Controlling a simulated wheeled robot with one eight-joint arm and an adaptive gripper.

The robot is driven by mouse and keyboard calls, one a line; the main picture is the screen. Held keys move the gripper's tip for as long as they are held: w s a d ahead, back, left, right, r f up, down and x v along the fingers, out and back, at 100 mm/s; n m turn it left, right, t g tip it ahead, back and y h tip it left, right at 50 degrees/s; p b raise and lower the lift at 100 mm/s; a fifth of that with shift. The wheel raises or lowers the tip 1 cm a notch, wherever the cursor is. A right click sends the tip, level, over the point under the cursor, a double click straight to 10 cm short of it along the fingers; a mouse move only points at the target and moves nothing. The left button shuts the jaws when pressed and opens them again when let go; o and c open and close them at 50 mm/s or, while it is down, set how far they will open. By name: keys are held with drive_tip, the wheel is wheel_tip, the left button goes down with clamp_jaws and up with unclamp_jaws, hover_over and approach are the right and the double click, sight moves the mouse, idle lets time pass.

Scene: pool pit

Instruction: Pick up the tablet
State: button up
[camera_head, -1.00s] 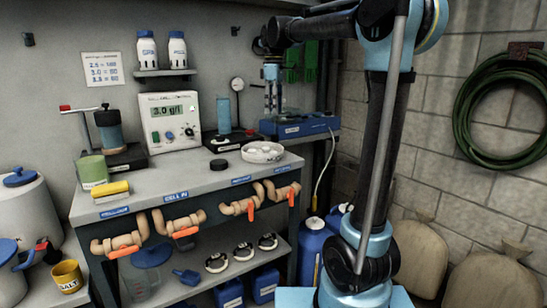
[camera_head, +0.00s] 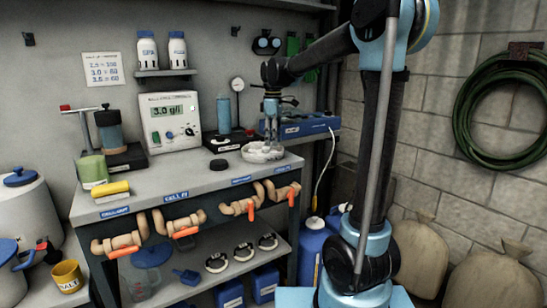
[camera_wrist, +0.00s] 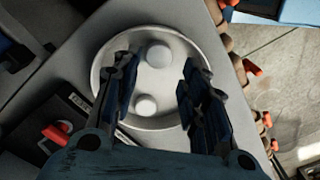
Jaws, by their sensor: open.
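Two round white tablets lie in a shallow white dish (camera_wrist: 106,51) in the wrist view: one tablet (camera_wrist: 158,55) and a second tablet (camera_wrist: 146,105). The dish (camera_head: 252,155) sits at the right end of the grey bench top in the head view, where I cannot tell the tablets apart. My gripper (camera_head: 272,142) points down over the dish. In the wrist view my gripper (camera_wrist: 157,64) is open and empty, with one finger on each side of the tablets. I cannot tell how far the fingertips are above the dish floor.
A small black disc (camera_head: 219,165) lies left of the dish. Behind it stand a blue cylinder (camera_head: 223,113) and a dial gauge (camera_head: 238,86). A blue case (camera_head: 306,128) is at the back right. Orange-handled valves (camera_head: 285,193) line the bench front.

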sight(274, 152)
drive_tip(key=shift+w+d+f, duration=0.1)
drive_tip(key=shift+w+f, duration=0.05)
drive_tip(key=shift+f, duration=2.4)
drive_tip(key=c, duration=0.7)
